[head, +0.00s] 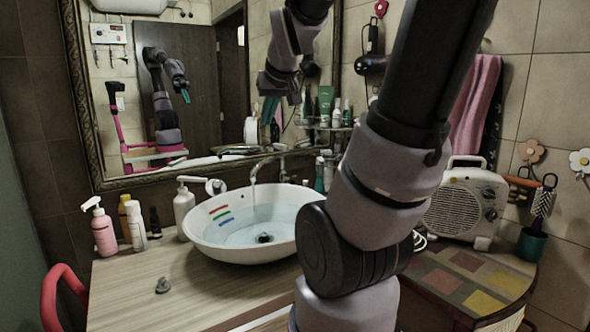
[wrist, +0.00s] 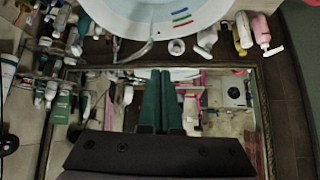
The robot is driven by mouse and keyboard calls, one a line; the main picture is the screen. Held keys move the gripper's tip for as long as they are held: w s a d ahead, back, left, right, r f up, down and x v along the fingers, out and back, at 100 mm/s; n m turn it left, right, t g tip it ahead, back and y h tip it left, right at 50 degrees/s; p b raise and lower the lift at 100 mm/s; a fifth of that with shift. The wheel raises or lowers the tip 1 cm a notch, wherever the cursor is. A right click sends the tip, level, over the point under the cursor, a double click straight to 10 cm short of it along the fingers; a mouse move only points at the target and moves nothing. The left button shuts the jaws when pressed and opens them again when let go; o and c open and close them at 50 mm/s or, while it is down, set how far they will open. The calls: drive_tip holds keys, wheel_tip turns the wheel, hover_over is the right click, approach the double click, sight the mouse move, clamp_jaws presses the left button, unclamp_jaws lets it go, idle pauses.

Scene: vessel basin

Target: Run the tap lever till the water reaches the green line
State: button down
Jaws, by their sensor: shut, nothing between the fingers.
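The white basin (head: 196,234) stands on the counter with clear, pale blue water (head: 240,232) in its lower part. Red, green (head: 221,214) and blue lines mark its left inner wall. The water's edge looks near the blue line, below the green one; the exact level is hard to tell. The metal tap (head: 272,164) arches over the back rim, and a thin stream seems to fall from its spout. The tap also shows in the wrist view (wrist: 136,52). My gripper (head: 268,110) is shut and empty, above and behind the tap, in front of the mirror; its teal fingers show in the wrist view (wrist: 161,75).
A large framed mirror (head: 125,85) is behind the basin. A pink bottle (head: 104,232), a white dispenser (head: 184,208) and other bottles stand at left. A small grey item (head: 162,285) lies on the counter. A heater (head: 465,205) stands at right. The front-left counter is mostly clear.

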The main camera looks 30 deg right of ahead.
drive_tip(key=s+a+r+m+g+y, duration=0.1)
drive_tip(key=s+a+r, duration=0.1)
drive_tip(key=a, duration=0.2)
drive_tip(key=w+d+f+n+g, duration=0.1)
drive_tip(key=w+d+f, duration=0.2)
drive_tip(key=w+d, duration=0.65)
drive_tip(key=w+d+f, duration=0.3)
drive_tip(key=w+d, duration=0.5)
drive_tip(key=w, duration=0.3)
drive_tip(key=w+d+f, duration=0.6)
drive_tip(key=d+f, duration=0.3)
drive_tip(key=d, duration=0.2)
drive_tip(key=shift+n+g+h, duration=0.3)
drive_tip(key=shift+n+g, duration=0.1)
drive_tip(key=x, duration=0.9)
drive_tip(key=shift+s+f, duration=0.2)
drive_tip(key=shift+f, duration=0.35)
drive_tip(key=shift+s+f, duration=0.15)
drive_tip(key=shift+f, duration=0.45)
drive_tip(key=shift+s+f, duration=0.2)
drive_tip(key=shift+f, duration=0.6)
